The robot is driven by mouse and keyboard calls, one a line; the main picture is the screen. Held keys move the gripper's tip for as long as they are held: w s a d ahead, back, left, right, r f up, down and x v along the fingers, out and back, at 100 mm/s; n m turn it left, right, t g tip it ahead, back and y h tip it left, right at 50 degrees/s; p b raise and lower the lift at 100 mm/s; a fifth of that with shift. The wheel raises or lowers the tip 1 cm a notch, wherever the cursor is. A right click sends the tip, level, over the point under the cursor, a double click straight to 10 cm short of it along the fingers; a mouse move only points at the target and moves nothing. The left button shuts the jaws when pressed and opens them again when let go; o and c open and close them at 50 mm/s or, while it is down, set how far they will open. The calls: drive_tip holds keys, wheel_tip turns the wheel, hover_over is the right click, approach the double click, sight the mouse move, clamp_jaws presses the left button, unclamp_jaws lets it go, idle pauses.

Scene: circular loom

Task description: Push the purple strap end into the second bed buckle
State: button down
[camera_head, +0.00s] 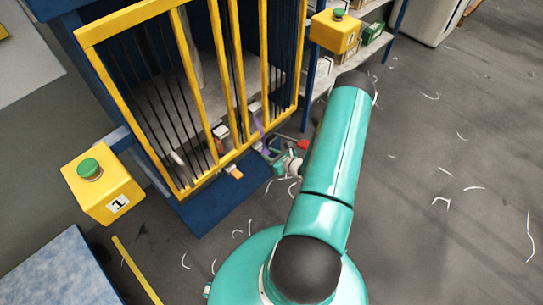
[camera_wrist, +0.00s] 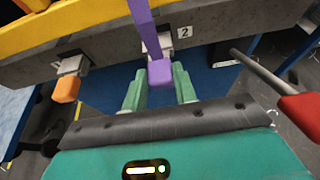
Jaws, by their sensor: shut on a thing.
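The purple strap (camera_wrist: 141,22) hangs down from the top of the wrist view to its block-shaped purple strap end (camera_wrist: 160,72). My gripper (camera_wrist: 160,80) is shut on this end, with one green finger on either side. The second bed buckle (camera_wrist: 151,49), a pale metal piece beside the "2" label on the grey bed edge, is partly hidden behind the strap. I cannot tell whether the end touches it.
An orange strap end (camera_wrist: 66,89) sits at another buckle (camera_wrist: 72,66) on the left. A red-handled lever (camera_wrist: 300,108) sticks out close on the right. The yellow barred gate (camera_head: 204,80) stands above, and yellow button boxes (camera_head: 103,187) flank it. Open floor lies right.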

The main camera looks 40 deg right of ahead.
drive_tip(key=shift+w, duration=0.4)
drive_tip(key=c, duration=1)
unclamp_jaws()
drive_tip(key=shift+c, duration=0.2)
drive_tip(key=v, duration=1.3)
drive_tip(key=shift+s+r, duration=0.2)
drive_tip(key=shift+s, duration=0.1)
